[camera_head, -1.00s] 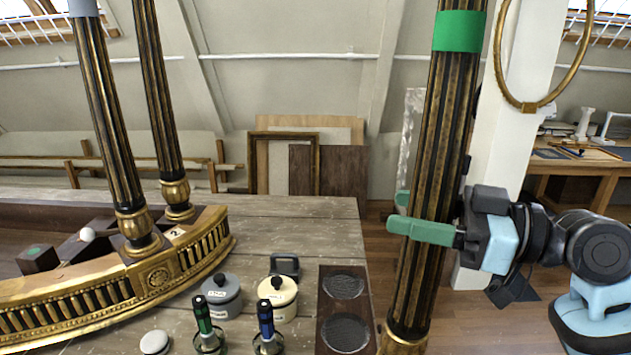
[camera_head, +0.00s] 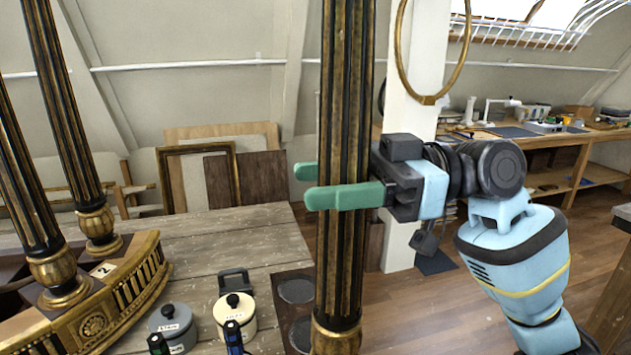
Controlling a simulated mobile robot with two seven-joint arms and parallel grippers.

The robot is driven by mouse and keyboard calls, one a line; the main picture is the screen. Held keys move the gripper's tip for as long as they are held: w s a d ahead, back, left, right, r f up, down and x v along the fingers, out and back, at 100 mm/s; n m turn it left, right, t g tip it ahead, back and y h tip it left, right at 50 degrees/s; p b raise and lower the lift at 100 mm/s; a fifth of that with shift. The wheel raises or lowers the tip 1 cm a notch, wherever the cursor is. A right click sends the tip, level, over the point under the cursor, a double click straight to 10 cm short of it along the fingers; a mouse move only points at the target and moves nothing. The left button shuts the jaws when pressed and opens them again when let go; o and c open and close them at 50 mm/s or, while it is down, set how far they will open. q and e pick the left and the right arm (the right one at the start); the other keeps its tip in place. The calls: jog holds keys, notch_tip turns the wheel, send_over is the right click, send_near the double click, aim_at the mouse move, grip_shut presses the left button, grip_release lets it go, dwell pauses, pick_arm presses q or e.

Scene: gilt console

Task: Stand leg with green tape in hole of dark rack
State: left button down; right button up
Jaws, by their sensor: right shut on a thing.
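A tall black and gold fluted leg (camera_head: 341,150) stands nearly upright in my right gripper (camera_head: 320,185). The green fingers are shut around its shaft. Its top runs out of the picture, and no green tape shows now. Its gold foot (camera_head: 335,338) is near the lower picture edge, and its lower end is hardly visible. The dark rack (camera_head: 281,313) lies on the table just left of the foot, with two round dark holes. The leg overlaps the rack's right side in the picture; I cannot tell its height above it. My left gripper is out of view.
The gilt console (camera_head: 135,285) with two mounted legs is at the left. A grey pot (camera_head: 172,325), a cream pot (camera_head: 235,312) and a blue-handled tool (camera_head: 233,338) stand on the wooden table (camera_head: 225,250). A white post (camera_head: 410,110) with a gold ring is behind the leg.

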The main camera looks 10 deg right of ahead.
aim_at(316, 262)
jog(key=shift+d, duration=0.1)
